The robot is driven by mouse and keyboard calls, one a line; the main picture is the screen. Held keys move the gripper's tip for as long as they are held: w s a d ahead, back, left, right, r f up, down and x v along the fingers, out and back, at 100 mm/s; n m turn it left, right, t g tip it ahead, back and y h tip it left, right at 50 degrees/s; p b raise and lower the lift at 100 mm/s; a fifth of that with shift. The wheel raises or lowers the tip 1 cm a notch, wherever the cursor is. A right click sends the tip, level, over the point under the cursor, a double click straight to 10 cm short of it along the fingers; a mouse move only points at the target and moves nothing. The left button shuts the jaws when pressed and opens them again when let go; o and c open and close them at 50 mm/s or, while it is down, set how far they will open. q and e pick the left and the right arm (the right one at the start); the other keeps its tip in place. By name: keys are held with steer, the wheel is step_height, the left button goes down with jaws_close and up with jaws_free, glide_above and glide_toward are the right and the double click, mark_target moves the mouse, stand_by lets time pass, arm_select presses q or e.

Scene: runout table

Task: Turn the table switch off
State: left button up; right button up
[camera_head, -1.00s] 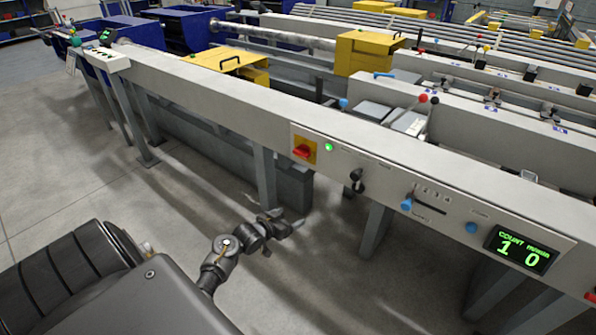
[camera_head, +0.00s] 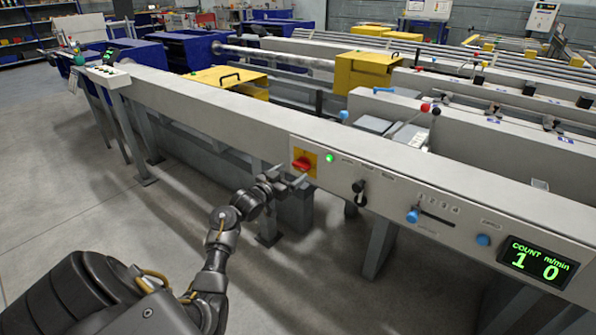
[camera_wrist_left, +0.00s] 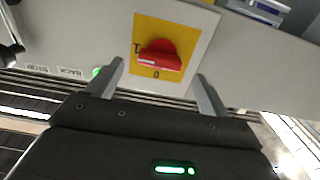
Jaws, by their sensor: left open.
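The table switch is a red rotary knob (camera_head: 302,164) on a yellow plate on the front face of the long grey table. In the left wrist view the red knob (camera_wrist_left: 160,55) sits between the marks 1 at its left and 0 below, as that view shows them. A green lamp (camera_head: 329,158) beside the plate is lit. My left gripper (camera_head: 296,181) is just in front of the switch, its fingers apart on either side of the plate in the left wrist view (camera_wrist_left: 158,85). It is open and holds nothing. My right gripper is out of view.
Right of the switch on the same panel are a black selector (camera_head: 358,188), a blue slider knob (camera_head: 412,216), a blue button (camera_head: 483,240) and a lit count display (camera_head: 537,262). The floor (camera_head: 60,210) left of my arm is clear.

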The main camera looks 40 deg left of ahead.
mark_target(299, 168)
arm_select(q)
steer(key=shift+w+b, duration=0.3)
steer(key=shift+w, duration=1.95)
steer(key=c, duration=1)
